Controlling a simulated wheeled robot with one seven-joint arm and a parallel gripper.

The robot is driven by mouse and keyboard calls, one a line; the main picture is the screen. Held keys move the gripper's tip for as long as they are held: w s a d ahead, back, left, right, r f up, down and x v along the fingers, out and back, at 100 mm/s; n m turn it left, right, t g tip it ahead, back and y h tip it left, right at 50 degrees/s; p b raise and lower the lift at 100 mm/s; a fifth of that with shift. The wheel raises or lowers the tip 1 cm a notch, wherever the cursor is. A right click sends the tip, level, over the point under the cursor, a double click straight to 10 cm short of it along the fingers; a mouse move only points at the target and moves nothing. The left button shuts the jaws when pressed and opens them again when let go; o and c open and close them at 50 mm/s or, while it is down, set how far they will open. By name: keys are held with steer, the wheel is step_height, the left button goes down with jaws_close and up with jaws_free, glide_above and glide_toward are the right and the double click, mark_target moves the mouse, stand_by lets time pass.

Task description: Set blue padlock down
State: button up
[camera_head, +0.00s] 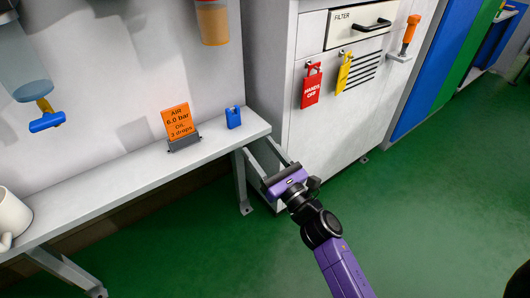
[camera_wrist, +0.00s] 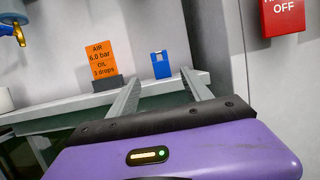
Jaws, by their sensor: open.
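The blue padlock (camera_head: 233,117) stands upright on the light grey shelf (camera_head: 120,172), near its right end. It also shows in the wrist view (camera_wrist: 162,64), beyond the fingertips and roughly between them. My gripper (camera_head: 257,144) is open, with its two long grey fingers spread apart and nothing between them. The fingers point toward the shelf end and the padlock. In the wrist view the padlock appears clear of both fingers (camera_wrist: 160,80).
An orange sign (camera_head: 178,122) stands left of the padlock. A white mug (camera_head: 12,215) sits at the shelf's left end. A red padlock (camera_head: 311,88) and a yellow one (camera_head: 344,72) hang on the white cabinet (camera_head: 300,135) at right. Green floor is open at right.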

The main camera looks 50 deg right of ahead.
steer(key=s+a+f+m+g+y, duration=0.1)
steer(key=s+a+f+m, duration=0.1)
steer(key=s+a+m, duration=0.45)
steer(key=s+a+f+m+g+y, duration=0.1)
steer(key=s+a+f+m, duration=0.2)
steer(key=s+a+m, duration=0.4)
steer(key=s+a+r+m+g+y, duration=0.1)
steer(key=s+a+m, duration=0.3)
steer(key=s+m, duration=0.4)
steer(key=s+a+r+m+g+y, duration=0.1)
steer(key=s+a+m+g+y, duration=0.1)
steer(key=s+a+m, duration=0.2)
steer(key=s+m, duration=0.3)
steer(key=m, duration=0.4)
steer(key=shift+s+a+r+g+y, duration=0.2)
steer(key=shift+s+r+g+y, duration=0.05)
steer(key=shift+s+g+y, duration=0.15)
step_height(320, 180, up, 30)
steer(key=p, duration=3)
steer(key=shift+r, duration=0.15)
